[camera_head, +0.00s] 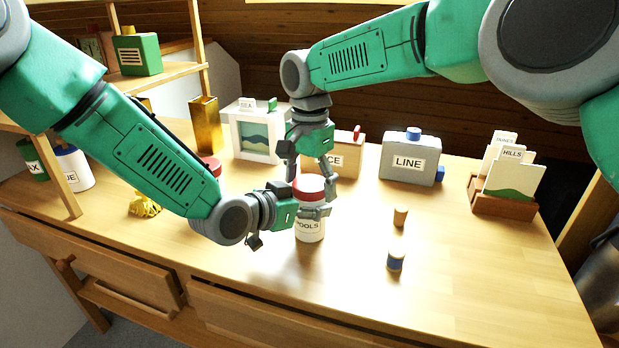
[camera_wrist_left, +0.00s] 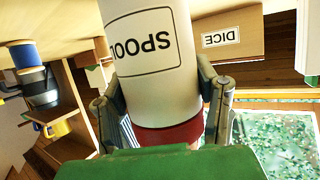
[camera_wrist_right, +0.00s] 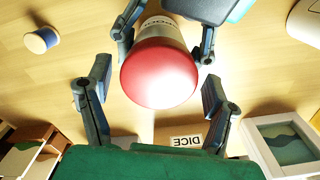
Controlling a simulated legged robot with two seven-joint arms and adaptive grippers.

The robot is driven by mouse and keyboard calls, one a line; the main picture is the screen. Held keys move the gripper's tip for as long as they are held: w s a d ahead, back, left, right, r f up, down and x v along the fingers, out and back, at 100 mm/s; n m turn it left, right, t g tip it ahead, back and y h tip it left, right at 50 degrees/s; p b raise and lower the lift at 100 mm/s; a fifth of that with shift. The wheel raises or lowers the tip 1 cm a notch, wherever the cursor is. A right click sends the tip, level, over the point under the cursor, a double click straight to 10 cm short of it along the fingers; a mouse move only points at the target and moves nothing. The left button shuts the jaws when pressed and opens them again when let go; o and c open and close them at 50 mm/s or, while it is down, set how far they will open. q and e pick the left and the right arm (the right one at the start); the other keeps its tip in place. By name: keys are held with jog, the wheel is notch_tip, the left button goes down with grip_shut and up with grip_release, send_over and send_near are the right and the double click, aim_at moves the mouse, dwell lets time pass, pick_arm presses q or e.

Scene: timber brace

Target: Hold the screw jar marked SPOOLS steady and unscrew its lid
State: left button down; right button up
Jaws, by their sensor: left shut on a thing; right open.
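The SPOOLS jar (camera_head: 309,231) is white with a red lid (camera_head: 309,186) and stands upright on the table near the middle. My left gripper (camera_head: 311,211) is shut on the jar body just below the lid; in the left wrist view its fingers lie on both sides of the jar (camera_wrist_left: 150,60). My right gripper (camera_head: 318,178) is open above the jar, pointing down. In the right wrist view the red lid (camera_wrist_right: 159,72) shows beyond and between the spread right fingers (camera_wrist_right: 150,92), which do not touch it. The far side of the jar is hidden.
Behind stand a DICE box (camera_head: 346,158), a grey LINE box (camera_head: 410,160), a framed picture (camera_head: 255,140) and a HILLS card rack (camera_head: 505,205). A yellow bundle (camera_head: 145,205) lies left. The front right tabletop is clear.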

jog(key=c, duration=1.2)
jog(key=n, duration=0.5)
jog(key=shift+w, duration=0.1)
jog(key=n, duration=0.6)
jog(key=shift+r, duration=0.1)
pick_arm(q)
jog(key=shift+s+d, duration=0.1)
pick_arm(e)
jog(key=n, duration=0.6)
jog(key=shift+w+n, duration=0.1)
jog(key=shift+n, duration=0.2)
jog(key=n, duration=0.5)
jog(key=shift+n, duration=0.3)
jog(key=shift+r, duration=0.15)
jog(key=shift+r, duration=0.25)
